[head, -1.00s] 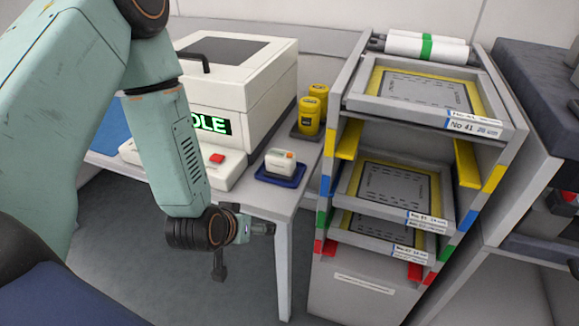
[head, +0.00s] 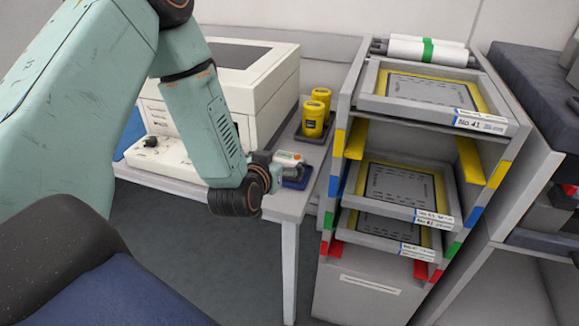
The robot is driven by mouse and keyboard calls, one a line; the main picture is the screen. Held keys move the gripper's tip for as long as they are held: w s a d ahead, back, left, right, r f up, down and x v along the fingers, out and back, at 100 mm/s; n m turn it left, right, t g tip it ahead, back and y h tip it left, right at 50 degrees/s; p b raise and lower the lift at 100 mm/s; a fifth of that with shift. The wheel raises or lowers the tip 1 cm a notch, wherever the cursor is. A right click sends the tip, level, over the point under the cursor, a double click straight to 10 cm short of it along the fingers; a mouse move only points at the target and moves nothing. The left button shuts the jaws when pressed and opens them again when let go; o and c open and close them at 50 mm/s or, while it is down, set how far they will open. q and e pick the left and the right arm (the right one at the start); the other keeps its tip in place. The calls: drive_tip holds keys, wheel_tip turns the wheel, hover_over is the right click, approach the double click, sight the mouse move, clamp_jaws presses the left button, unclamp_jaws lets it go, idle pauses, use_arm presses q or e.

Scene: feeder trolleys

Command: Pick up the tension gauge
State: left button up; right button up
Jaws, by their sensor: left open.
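The tension gauge looks to be the small white device with an orange mark (head: 289,157) on a blue tray (head: 299,183) near the table's front right corner. My left gripper (head: 281,171) is open, right in front of the gauge, and overlaps its lower part in the picture. The fingertips are small and partly hidden behind the wrist, so I cannot tell whether they touch the gauge. My right gripper is not in view.
A large white machine (head: 268,72) stands behind my left arm on the white table (head: 289,204). Yellow containers (head: 312,118) stand in a dark tray behind the gauge. A grey trolley (head: 365,290) with framed trays is to the right.

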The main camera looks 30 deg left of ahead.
sight(288, 156)
use_arm(q)
drive_tip(key=b+x, duration=0.1)
drive_tip(key=x, duration=0.2)
drive_tip(key=f+b+x, duration=0.1)
drive_tip(key=x, duration=0.2)
drive_tip(key=shift+d+f, duration=0.1)
drive_tip(key=shift+f, duration=0.1)
drive_tip(key=shift+w, duration=0.3)
drive_tip(key=c, duration=1.5)
drive_tip(key=shift+c, duration=0.7)
